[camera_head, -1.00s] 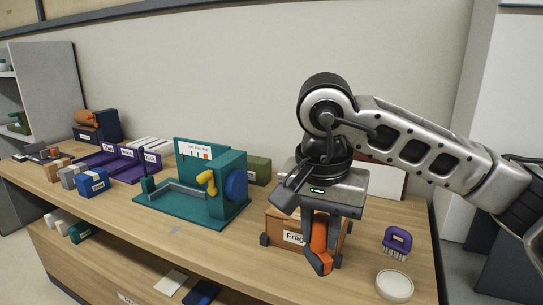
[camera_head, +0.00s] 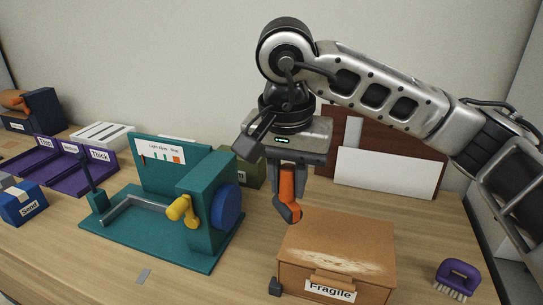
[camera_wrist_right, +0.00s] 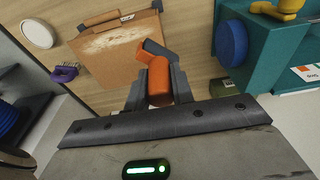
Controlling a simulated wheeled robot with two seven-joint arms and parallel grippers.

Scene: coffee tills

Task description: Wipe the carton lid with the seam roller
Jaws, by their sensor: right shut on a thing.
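The carton (camera_head: 362,245) is a brown box with a "Fragile" label on its front. Its lid has a pale, dusty patch (camera_head: 330,254); the patch also shows in the wrist view (camera_wrist_right: 112,38). My right gripper (camera_head: 288,188) is shut on the seam roller (camera_head: 288,205), which has an orange handle and hangs downward. In the head view the roller is at the lid's back left corner. In the wrist view the roller's grey end (camera_wrist_right: 157,49) overlaps the lid's edge; I cannot tell if it touches. My left gripper is not in view.
A teal machine (camera_head: 205,195) with a yellow handle and blue disc stands left of the carton. A purple brush (camera_head: 458,277) lies to the right. A white round dish (camera_wrist_right: 38,33) shows in the wrist view. A white panel (camera_head: 395,172) stands behind.

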